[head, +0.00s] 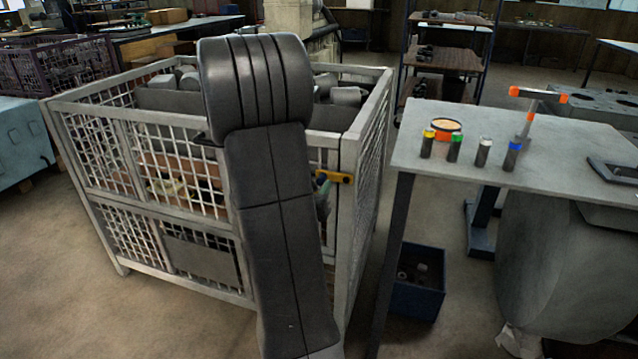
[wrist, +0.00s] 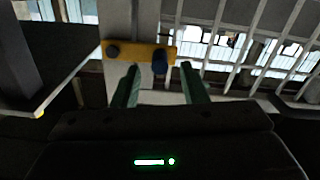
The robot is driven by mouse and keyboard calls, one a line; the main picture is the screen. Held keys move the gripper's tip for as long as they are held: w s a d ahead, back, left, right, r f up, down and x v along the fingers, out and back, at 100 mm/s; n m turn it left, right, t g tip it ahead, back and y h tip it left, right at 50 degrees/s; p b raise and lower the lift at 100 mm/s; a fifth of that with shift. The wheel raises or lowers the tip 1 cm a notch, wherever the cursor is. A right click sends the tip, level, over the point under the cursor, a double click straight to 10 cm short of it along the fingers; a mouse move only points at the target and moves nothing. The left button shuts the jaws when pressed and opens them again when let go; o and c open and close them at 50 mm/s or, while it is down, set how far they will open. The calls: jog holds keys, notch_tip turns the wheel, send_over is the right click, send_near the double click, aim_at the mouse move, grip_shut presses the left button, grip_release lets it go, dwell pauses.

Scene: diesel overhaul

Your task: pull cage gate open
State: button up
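The cage (head: 85,105) is a grey metal mesh box, with its front mesh gate (head: 185,212) partly hidden behind my arm. A yellow latch bar (head: 336,177) sits near the cage's front right corner post. I see no finger clearly touching the knob. In the head view my gripper (head: 322,192) is mostly hidden behind my arm.
A grey table (head: 465,170) with several colour-capped cylinders and an orange-tipped tool stands close to the cage's right. A blue bin (head: 417,300) sits on the floor under it. Dark parts fill the cage. Open floor lies at the front left.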

aim_at(332, 180)
jog(key=shift+x, duration=1.4)
jog(key=shift+c, duration=0.4)
grip_shut()
